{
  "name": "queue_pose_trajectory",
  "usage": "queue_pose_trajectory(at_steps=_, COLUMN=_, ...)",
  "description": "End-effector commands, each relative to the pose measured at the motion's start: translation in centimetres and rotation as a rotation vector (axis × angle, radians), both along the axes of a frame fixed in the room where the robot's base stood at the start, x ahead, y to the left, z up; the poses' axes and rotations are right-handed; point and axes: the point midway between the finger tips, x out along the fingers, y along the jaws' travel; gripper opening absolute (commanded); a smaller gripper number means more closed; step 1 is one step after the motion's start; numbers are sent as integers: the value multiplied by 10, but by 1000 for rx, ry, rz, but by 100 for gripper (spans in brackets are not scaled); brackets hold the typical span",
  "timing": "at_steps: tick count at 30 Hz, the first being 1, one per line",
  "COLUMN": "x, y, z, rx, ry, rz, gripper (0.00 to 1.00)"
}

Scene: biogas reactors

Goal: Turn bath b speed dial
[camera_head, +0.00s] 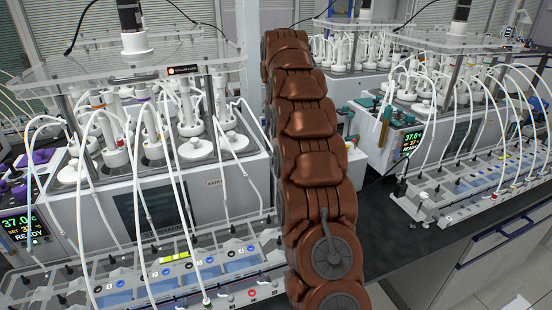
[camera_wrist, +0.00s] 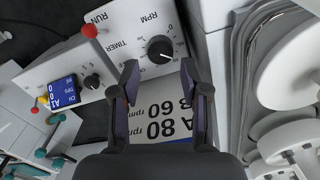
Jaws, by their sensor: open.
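A black dial (camera_wrist: 160,48) with a white pointer line sits on a white control panel (camera_wrist: 120,22) at the top middle of the wrist view. The lettering RPM, TIMER and RUN shows on this panel, upside down. My gripper (camera_wrist: 159,70) is open, its two dark fingers apart on either side of and just below the dial in the picture; no contact shows. I see no letter naming the bath on this panel. A card (camera_wrist: 160,118) between the fingers reads A 80 rpm, B 60 rpm. My gripper is out of sight in the head view.
A red knob (camera_wrist: 90,31) stands on the panel's left. A second unit with a blue display (camera_wrist: 61,91) and a smaller black dial (camera_wrist: 92,82) is farther left. White tubes and lids crowd the right. Tubed baths (camera_head: 95,205) flank my arm in the head view.

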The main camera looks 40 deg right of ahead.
Motion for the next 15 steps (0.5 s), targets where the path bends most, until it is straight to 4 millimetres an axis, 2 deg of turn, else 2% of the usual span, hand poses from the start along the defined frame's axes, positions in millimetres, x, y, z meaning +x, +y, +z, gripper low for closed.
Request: queue_pose_trajectory(at_steps=15, x=1, y=3, z=-36, rx=1, ry=1, rz=6, gripper=45)
